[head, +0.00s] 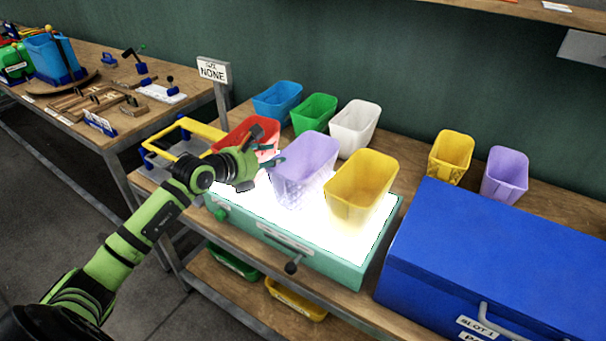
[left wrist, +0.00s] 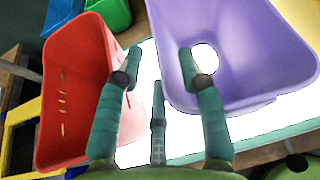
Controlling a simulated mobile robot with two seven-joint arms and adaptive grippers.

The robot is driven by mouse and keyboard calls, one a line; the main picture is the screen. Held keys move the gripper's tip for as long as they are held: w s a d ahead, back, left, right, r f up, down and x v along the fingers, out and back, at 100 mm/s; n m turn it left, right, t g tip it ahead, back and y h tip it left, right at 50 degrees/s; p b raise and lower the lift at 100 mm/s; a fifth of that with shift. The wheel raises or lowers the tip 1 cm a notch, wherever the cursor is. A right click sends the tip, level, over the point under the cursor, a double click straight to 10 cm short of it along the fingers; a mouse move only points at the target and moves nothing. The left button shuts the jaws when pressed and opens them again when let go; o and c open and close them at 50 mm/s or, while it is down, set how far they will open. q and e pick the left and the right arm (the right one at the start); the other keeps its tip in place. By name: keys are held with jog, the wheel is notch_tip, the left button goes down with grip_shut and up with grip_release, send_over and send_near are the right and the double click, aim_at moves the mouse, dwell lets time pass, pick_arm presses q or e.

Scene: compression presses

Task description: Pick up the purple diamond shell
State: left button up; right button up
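A purple shell (head: 303,168) with a faint pattern low on its side stands on the bright top of a light box (head: 310,248), between a red shell (head: 237,134) and a yellow shell (head: 360,190). I cannot make out whether the pattern is diamonds. My left gripper (head: 272,158) is open beside its left side. In the left wrist view, one finger overlaps the purple shell (left wrist: 240,45) and another overlaps the red shell (left wrist: 75,100); the purple shell's left edge lies between the spread fingers. Contact cannot be told. My right gripper is out of view.
A second purple shell (head: 505,176) stands at the back right by another yellow shell (head: 451,156). Blue (head: 277,101), green (head: 314,115) and white (head: 354,128) shells stand behind. A large blue box (head: 480,255) borders the light box on the right.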

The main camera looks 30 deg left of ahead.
pick_arm(q)
jog(key=x, duration=0.3)
jog(key=shift+s, duration=0.15)
grip_shut()
